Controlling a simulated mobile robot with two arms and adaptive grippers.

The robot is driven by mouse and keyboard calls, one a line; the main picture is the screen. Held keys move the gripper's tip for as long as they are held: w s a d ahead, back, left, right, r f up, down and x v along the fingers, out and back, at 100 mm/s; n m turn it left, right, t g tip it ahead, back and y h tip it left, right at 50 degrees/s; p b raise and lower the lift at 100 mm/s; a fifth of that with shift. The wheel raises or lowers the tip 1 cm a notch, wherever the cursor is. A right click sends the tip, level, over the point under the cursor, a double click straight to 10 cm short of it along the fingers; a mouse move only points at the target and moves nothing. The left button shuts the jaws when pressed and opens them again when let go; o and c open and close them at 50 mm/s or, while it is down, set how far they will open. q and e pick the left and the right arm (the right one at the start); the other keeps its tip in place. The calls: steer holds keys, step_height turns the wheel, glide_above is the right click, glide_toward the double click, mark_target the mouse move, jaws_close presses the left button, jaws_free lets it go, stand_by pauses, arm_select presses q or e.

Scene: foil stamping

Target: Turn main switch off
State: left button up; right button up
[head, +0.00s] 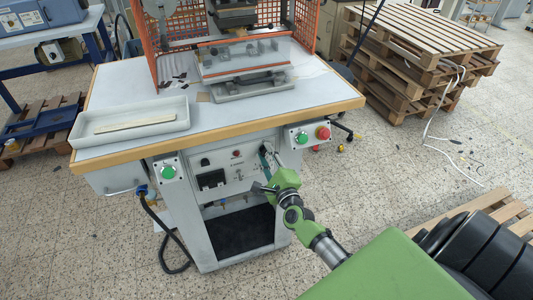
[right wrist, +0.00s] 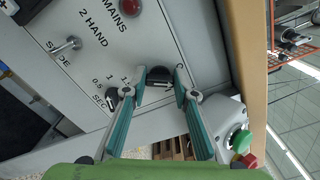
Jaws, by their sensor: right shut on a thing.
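The machine's control panel (head: 222,178) is on the front of the cabinet under the table. It also fills the upper part of the right wrist view (right wrist: 95,62). A black rotary knob (right wrist: 159,74) sits there between the two teal fingers of my right gripper (right wrist: 165,74); they are shut on it, one on each side. I cannot read the knob's own label or setting. A red lamp (right wrist: 130,6) sits near the word MAINS. In the head view my right gripper (head: 265,153) is at the panel's right side. My left gripper is not in view.
A green button (head: 302,137) and a red button (head: 323,132) are right of the panel, below the table edge. Another green button (head: 168,172) is at left. A second black knob (right wrist: 112,97) and a metal toggle (right wrist: 68,47) are close by. Pallets (head: 420,50) stand at right.

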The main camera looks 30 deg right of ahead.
steer(key=n+p, duration=0.1)
steer(key=n, duration=0.4)
steer(key=shift+f+n, duration=0.1)
steer(key=shift+n, duration=0.3)
stand_by(0.4)
steer(key=o, duration=1.1)
steer(key=shift+a, duration=0.1)
steer(key=v, duration=1.2)
steer(key=shift+n, duration=0.3)
